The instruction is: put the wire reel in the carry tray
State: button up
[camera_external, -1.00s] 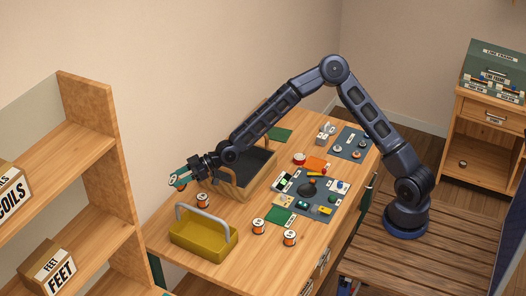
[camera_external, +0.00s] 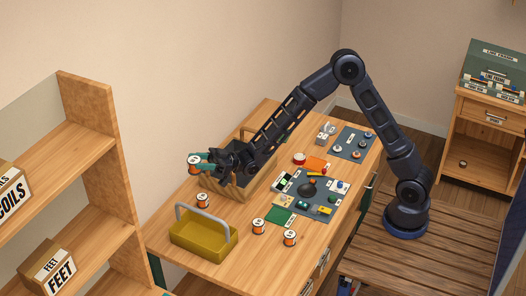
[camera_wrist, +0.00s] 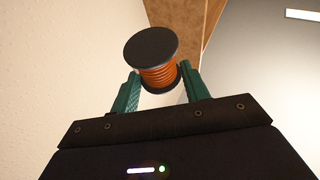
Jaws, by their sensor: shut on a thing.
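My gripper (camera_external: 200,163) is shut on a wire reel (camera_external: 193,160), held in the air near the wall, above the far left side of the table. In the wrist view the reel (camera_wrist: 157,68), with black flange and orange winding, sits between the green fingers (camera_wrist: 158,92). An olive-yellow carry tray (camera_external: 195,240) with a grey arched handle stands at the table's near left, below and apart from the held reel. A wooden open box (camera_external: 252,186) with a handle stands under my wrist, which partly hides it.
Several reels stand on the table: one behind the yellow tray (camera_external: 202,200), others to its right (camera_external: 258,226) (camera_external: 289,238). Dark mats with small parts (camera_external: 318,207) lie right of the wooden box. A shelf (camera_external: 95,140) rises at left, the wall close behind.

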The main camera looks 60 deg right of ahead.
notch_tip(320, 180, down, 20)
jog(key=shift+r, duration=0.25)
dwell(0.4)
jog(key=shift+f, duration=0.15)
jog(key=o, duration=1.1)
